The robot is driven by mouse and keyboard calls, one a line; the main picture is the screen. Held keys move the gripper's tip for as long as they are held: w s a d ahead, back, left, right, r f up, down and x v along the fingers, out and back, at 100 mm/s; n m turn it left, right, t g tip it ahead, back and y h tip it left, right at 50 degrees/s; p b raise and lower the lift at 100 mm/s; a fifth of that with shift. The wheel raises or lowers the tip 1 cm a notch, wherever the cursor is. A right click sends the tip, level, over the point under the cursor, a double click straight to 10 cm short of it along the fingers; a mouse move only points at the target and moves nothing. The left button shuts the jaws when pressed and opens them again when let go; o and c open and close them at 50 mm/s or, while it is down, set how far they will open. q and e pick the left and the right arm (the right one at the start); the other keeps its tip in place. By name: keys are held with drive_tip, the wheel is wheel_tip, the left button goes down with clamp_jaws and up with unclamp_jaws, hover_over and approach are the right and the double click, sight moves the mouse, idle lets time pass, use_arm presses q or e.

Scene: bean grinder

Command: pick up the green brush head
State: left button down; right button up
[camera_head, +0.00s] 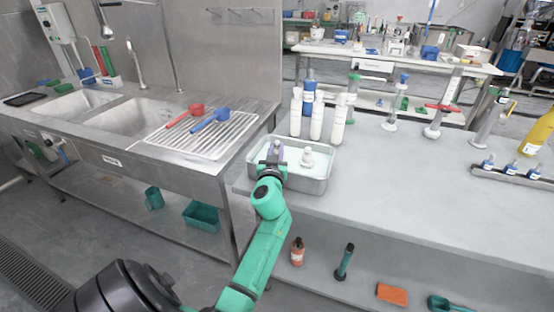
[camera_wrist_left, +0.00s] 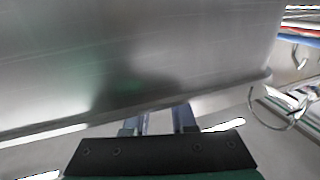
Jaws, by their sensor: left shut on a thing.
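My left gripper (camera_head: 276,150) is over the left part of a shallow metal tray (camera_head: 322,184) on the bench. It is shut on a small pale purplish thing, mostly covered by the gripper. I cannot make out a green brush head there. In the left wrist view a blurred grey metal wall (camera_wrist_left: 130,50) fills the top and hides the fingertips; only the finger bases show. A white piece (camera_head: 307,159) stands upright in the tray, right of the gripper. My right gripper is not in view.
Several white bottles (camera_head: 316,117) stand just behind the tray. A drying rack with a red scoop (camera_head: 185,115) and a blue scoop (camera_head: 211,119) is to the left. The bench right of the tray (camera_head: 400,170) is clear. A dark green upright object (camera_head: 345,262) stands on the lower shelf.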

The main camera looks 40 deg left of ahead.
use_arm(q)
drive_tip(key=shift+f, duration=0.25)
